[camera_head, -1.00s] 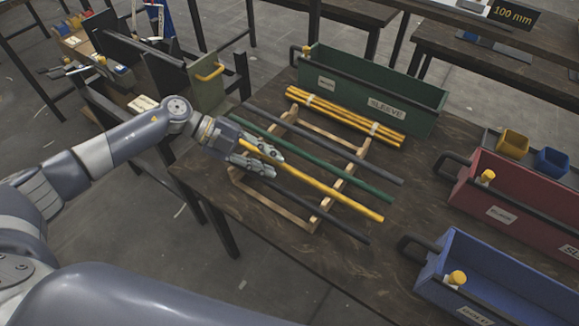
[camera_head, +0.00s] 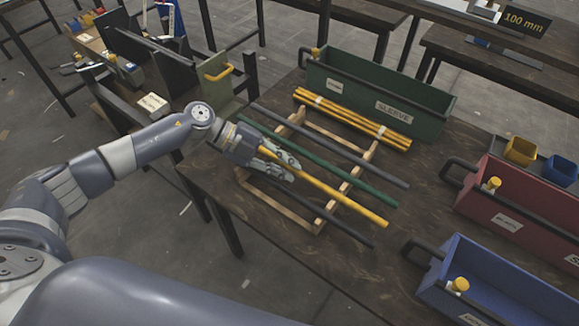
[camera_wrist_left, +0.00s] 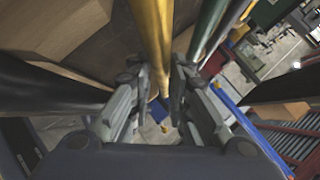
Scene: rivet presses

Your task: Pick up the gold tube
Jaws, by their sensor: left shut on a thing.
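The gold tube (camera_head: 345,201) is a long thin yellow rod slanting across the wooden rack (camera_head: 320,218) on the table. My left gripper (camera_head: 291,171) is shut on its far-left part, and its fingers hide a stretch of it. In the left wrist view the gold tube (camera_wrist_left: 153,40) runs between the two fingers (camera_wrist_left: 160,98). I cannot tell whether the tube is clear of the rack. A green tube (camera_head: 350,177) and a dark grey tube (camera_head: 340,151) lie behind it, and a black tube (camera_head: 345,229) lies in front. My right gripper is not in view.
A bundle of yellow tubes (camera_head: 355,118) lies before the green SLEEVE bin (camera_head: 425,108). A red bin (camera_head: 535,225) and a blue bin (camera_head: 510,292) stand at the right. The table (camera_head: 425,195) is bare between rack and bins.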

